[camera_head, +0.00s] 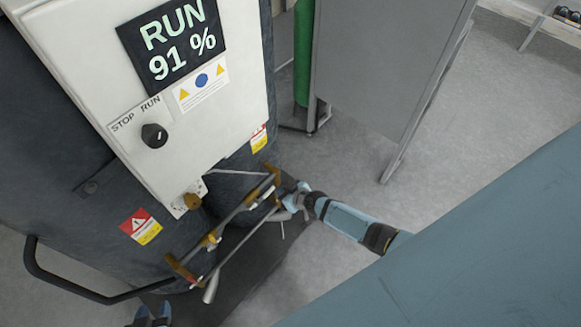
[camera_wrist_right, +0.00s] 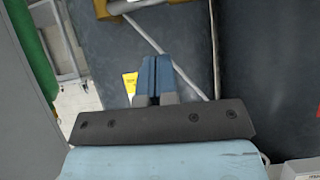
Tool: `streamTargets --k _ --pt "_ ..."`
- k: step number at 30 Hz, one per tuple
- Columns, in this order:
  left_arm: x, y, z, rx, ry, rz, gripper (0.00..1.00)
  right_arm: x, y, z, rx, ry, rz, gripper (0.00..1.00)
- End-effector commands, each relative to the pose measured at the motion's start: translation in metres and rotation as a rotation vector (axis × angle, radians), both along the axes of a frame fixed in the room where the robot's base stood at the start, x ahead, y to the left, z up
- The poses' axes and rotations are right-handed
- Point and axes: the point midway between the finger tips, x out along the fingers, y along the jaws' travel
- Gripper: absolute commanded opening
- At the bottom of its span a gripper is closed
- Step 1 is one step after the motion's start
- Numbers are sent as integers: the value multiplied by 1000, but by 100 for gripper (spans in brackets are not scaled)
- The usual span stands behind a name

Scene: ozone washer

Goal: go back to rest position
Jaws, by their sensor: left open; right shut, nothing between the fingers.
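My right gripper (camera_head: 291,198) comes in from the right in the head view, beside the right end of the brass-valved pipework (camera_head: 225,228). Whether it touches the pipe is hard to tell. In the right wrist view its blue fingers (camera_wrist_right: 157,72) are pressed together and empty, in front of the dark washer body. My left gripper (camera_head: 152,316) shows only as two blue fingertips, apart, at the bottom edge of the head view, below the black handrail. Nothing shows between them.
The white control panel (camera_head: 160,80) has a display (camera_head: 173,42) reading RUN 91 % and a black knob (camera_head: 154,136) below it. A black handrail (camera_head: 70,287) is at lower left. Open floor (camera_head: 480,120) lies right.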

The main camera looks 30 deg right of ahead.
Motion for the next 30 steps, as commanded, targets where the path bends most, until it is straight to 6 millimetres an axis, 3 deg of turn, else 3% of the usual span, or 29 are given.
streamTargets --k 6,20,25,30 --pt "-2 -1 8 -3 5 5 43 -29 -9 20 1 0 1 0" --pt "-1 -1 9 -4 3 8 43 -43 -8 26 3 1 4 0" --pt "1 -1 10 -3 0 8 43 -95 20 52 19 5 26 0" --pt "3 -1 11 -4 -5 7 43 -160 38 106 14 5 -1 0"
